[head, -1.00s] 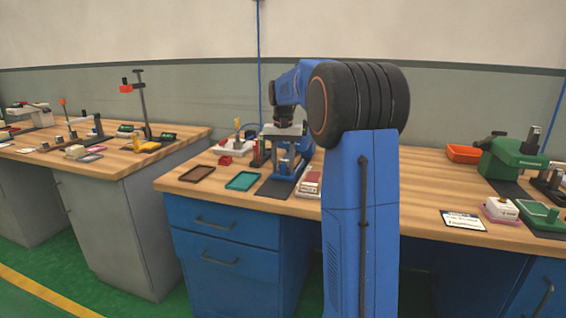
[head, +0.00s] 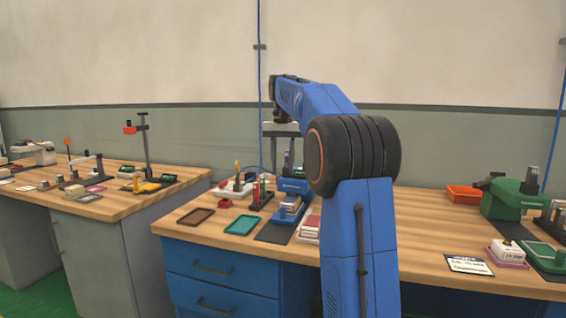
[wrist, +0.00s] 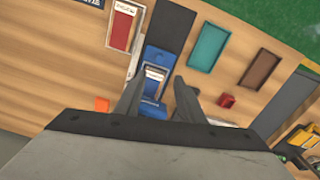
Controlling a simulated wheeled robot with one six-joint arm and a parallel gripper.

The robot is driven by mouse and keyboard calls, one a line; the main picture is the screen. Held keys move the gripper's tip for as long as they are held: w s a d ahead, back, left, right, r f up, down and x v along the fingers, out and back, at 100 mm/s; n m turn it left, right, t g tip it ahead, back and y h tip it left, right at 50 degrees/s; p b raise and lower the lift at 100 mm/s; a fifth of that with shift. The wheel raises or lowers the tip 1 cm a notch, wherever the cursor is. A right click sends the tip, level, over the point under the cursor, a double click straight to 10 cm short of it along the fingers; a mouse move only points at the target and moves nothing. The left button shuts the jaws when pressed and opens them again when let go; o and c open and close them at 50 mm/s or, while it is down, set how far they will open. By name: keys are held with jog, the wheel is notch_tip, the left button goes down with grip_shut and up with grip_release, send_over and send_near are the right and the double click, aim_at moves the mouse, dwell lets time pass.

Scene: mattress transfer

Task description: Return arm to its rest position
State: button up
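My blue arm rises in the head view, and my gripper (head: 281,152) hangs above the workbench near a blue device. In the wrist view my gripper (wrist: 157,86) shows two dark fingers spread apart, with nothing held between them. Below the gap is the blue device (wrist: 152,108) with a pale block (wrist: 155,73) on it. In the head view the device (head: 292,187) stands at the back of a dark mat (head: 275,233), partly hidden by my arm.
A teal tray (head: 242,225) and a brown tray (head: 195,217) lie left of the mat. A red block (head: 225,204) lies behind them. A green device (head: 512,196) and an orange bin (head: 464,193) stand at the right. Another bench (head: 120,208) is at the left.

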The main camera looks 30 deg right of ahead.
jog(key=shift+r, duration=0.7)
jog(key=s+a+f+n+t, duration=0.1)
jog(key=s+a+f+n, duration=0.15)
jog(key=s+a, duration=0.55)
jog(key=s+a+f+n+t, duration=0.15)
jog(key=s+a+f, duration=0.25)
jog(key=s+a, duration=0.45)
jog(key=s+a+f+n+t, duration=0.1)
jog(key=s+a+f, duration=0.3)
jog(key=s+f, duration=0.6)
jog(key=s+a+f+n+t, duration=0.1)
jog(key=s+a+f+n, duration=0.2)
jog(key=s+f, duration=0.7)
jog(key=shift+s+a+f, duration=0.15)
jog(key=shift+a+f, duration=0.1)
jog(key=shift+a, duration=0.1)
